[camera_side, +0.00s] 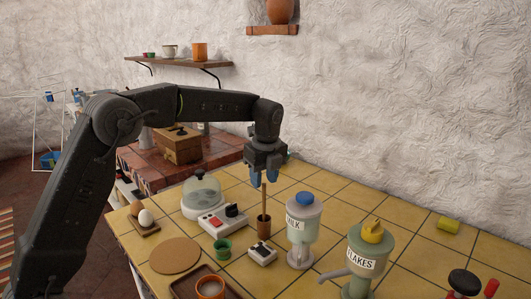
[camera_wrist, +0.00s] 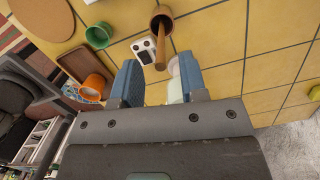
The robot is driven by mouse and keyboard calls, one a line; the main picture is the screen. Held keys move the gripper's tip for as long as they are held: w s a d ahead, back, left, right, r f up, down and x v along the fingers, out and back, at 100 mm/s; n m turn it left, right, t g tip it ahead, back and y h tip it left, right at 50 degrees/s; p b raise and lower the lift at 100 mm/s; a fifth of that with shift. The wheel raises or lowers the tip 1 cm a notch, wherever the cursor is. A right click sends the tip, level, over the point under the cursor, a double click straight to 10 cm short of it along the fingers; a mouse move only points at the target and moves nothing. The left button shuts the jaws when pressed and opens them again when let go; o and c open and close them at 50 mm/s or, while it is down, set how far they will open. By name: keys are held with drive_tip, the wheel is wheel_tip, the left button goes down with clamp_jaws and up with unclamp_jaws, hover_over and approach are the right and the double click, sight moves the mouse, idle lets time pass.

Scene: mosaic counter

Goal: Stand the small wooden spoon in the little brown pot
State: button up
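The small wooden spoon (camera_side: 264,200) stands nearly upright in the little brown pot (camera_side: 264,229) on the yellow tiled counter. The wrist view shows the spoon (camera_wrist: 160,48) rising out of the pot (camera_wrist: 161,12) towards the camera. My gripper (camera_side: 264,178) is above the pot, pointing down, with its blue fingers near the spoon's upper end. In the wrist view the fingers (camera_wrist: 158,65) are apart, with the spoon's top between them and a gap on each side. The part of the spoon inside the pot is hidden.
A small white device (camera_side: 262,252), a green cup (camera_side: 222,248) and a switch box (camera_side: 223,218) stand close to the pot. The milk dispenser (camera_side: 301,230) is just right of it; the flakes dispenser (camera_side: 363,258) is further right. A glass dome (camera_side: 203,195) stands behind left.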

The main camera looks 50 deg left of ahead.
wheel_tip(320, 180, up, 12)
drive_tip(key=d, duration=0.1)
drive_tip(key=shift+s+d, duration=0.15)
drive_tip(key=shift+d, duration=0.1)
idle(0.8)
drive_tip(key=s+d+r+n+t, duration=0.25)
drive_tip(key=s+n, duration=0.25)
drive_tip(key=s, duration=0.3)
drive_tip(key=s+f+n+t, duration=0.1)
drive_tip(key=s+f+n, duration=0.2)
drive_tip(key=s+n, duration=0.2)
drive_tip(key=s+d+f+n+t+h, duration=0.1)
drive_tip(key=s+f+n, duration=0.3)
drive_tip(key=s, duration=0.6)
drive_tip(key=s+d+f+n+t, duration=0.1)
drive_tip(key=s+f+n, duration=0.3)
drive_tip(key=s+n, duration=0.2)
drive_tip(key=shift+s+f, duration=0.25)
drive_tip(key=shift+s, duration=0.4)
drive_tip(key=shift+d, duration=0.1)
